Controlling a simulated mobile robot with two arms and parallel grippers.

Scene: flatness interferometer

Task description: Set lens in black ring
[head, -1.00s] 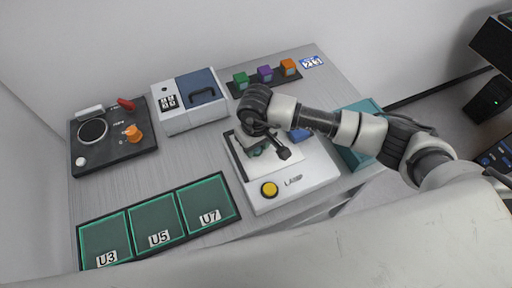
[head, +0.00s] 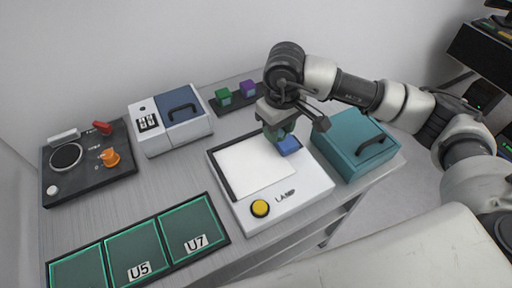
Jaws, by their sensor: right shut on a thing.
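My right gripper (head: 281,134) points down at the far right corner of the white lamp box, shut on a small blue block (head: 289,146). The block is partly hidden by the fingers, and I cannot tell whether it still touches the box. I cannot make out a clear lens; the blue block may be its holder. A round black ring (head: 66,157) with a pale rim lies on the dark panel (head: 90,187) at the far left, well away from the gripper. No lens shows in it. My left gripper is not in view.
The white lamp box (head: 308,196) has a bright plate and a yellow button (head: 260,208). A teal case (head: 352,141) stands to its right. A white and blue case (head: 171,119), green and purple blocks (head: 248,89) and labelled green trays (head: 138,258) stand around. Bare bench lies between.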

